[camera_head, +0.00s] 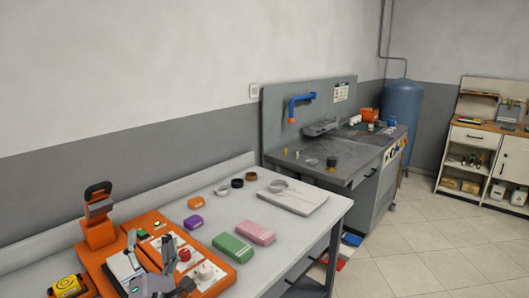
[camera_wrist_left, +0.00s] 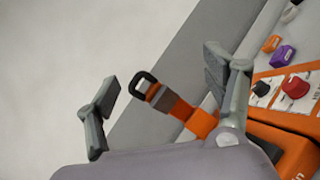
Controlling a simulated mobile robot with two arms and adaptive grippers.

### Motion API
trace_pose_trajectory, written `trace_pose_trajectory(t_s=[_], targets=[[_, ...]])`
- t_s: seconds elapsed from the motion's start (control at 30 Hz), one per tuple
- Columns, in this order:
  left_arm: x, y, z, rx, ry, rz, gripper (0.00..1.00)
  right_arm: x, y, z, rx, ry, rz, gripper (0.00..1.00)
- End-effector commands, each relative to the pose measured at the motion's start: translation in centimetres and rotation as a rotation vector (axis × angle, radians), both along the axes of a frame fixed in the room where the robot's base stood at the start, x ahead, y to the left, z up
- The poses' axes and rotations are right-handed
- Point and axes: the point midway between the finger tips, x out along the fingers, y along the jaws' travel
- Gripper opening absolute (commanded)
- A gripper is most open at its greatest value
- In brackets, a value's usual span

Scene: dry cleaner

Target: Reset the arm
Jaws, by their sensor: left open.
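An orange machine (camera_head: 215,287) sits at the near left end of the grey table. Its upright orange arm (camera_head: 99,232) has a black loop handle (camera_head: 97,188) on top and stands raised. In the left wrist view the arm (camera_wrist_left: 178,108) and its black handle (camera_wrist_left: 143,83) show beyond my fingers, apart from them. My left gripper (camera_head: 150,256) is open and empty over the machine's panel, right of the arm in the head view. It also shows open in the left wrist view (camera_wrist_left: 160,85). It hides part of the panel. My right gripper is not in view.
A yellow-topped device (camera_head: 67,286) stands at the left. The wall runs behind the table.

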Motion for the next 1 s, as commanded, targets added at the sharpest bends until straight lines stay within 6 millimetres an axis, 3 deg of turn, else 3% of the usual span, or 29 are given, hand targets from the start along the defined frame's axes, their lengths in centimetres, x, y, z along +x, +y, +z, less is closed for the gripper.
trace_pose_trajectory(t_s=[0.17,0.3,0.43,0.6,0.7,0.83,1.0], targets=[[-3.4,-8.3,-1.2,0.576,0.088,-0.214,0.76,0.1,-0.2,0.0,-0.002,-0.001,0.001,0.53],[-7.1,-13.7,-5.9,1.018,0.203,-0.391,0.76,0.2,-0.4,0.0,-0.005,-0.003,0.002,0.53],[-11.7,-16.1,-12.2,1.403,0.346,-0.568,0.76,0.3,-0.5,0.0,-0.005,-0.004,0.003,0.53],[-18.8,-14.9,-19.9,1.817,0.570,-0.805,0.76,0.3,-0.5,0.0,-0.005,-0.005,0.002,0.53],[-22.4,-13.1,-22.7,1.973,0.688,-0.920,0.76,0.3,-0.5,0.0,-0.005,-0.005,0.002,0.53],[-26.5,-10.5,-24.9,2.116,0.827,-1.051,0.76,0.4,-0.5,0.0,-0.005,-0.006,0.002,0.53],[-31.3,-7.0,-26.2,2.238,0.999,-1.206,0.76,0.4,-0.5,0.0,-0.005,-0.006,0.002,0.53]])
